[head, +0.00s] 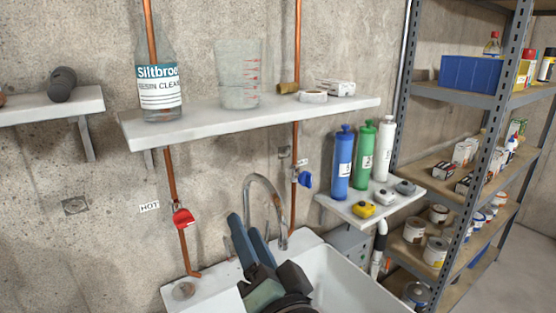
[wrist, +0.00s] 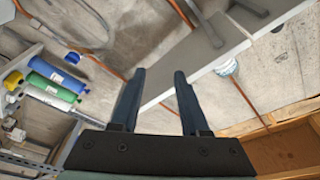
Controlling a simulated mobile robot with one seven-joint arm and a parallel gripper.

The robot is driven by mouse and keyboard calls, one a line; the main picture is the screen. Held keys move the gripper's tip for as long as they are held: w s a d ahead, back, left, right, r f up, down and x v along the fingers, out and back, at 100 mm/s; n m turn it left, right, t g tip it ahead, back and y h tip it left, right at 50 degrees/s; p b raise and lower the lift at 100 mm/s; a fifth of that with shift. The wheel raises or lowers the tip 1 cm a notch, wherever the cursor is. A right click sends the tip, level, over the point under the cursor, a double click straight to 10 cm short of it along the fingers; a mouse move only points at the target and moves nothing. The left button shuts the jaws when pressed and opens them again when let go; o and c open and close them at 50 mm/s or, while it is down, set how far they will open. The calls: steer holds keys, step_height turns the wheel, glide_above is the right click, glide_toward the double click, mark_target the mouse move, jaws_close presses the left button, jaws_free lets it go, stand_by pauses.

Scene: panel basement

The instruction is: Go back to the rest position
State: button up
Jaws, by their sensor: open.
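My gripper (head: 252,240) shows low in the head view, in front of the white sink (head: 340,285) and left of the curved tap (head: 262,187). In the wrist view my gripper (wrist: 158,90) has its two dark blue fingers spread apart, with nothing between them but the background. The underside of a white shelf (wrist: 185,65) lies beyond the fingers there. What is behind my gripper in the sink is hidden.
A wall shelf (head: 240,122) above holds a labelled bottle (head: 160,85) and a clear measuring jug (head: 238,80). A red-handled valve (head: 183,218) sits on a copper pipe at left. Blue, green and white cartridges stand on a small shelf (head: 345,208), beside metal racking (head: 462,205).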

steer(key=s+d+r+n+t+h, duration=0.1)
steer(key=s+r+n+t+h, duration=0.1)
steer(key=r, duration=0.7)
steer(key=s+d+r+n+t+h, duration=0.1)
steer(key=s+d+r+t+h, duration=0.1)
steer(key=s+r, duration=0.5)
steer(key=s+d+r+n+t+h, duration=0.1)
steer(key=s+r+n+t+h, duration=0.1)
steer(key=r, duration=1.1)
steer(key=s+t+h, duration=0.1)
steer(key=s+t, duration=0.1)
steer(key=t, duration=0.1)
steer(key=shift+s+d+n+t+h, duration=0.25)
steer(key=shift+s+n+t+h, duration=0.05)
steer(key=shift+s, duration=0.1)
steer(key=shift+f, duration=0.1)
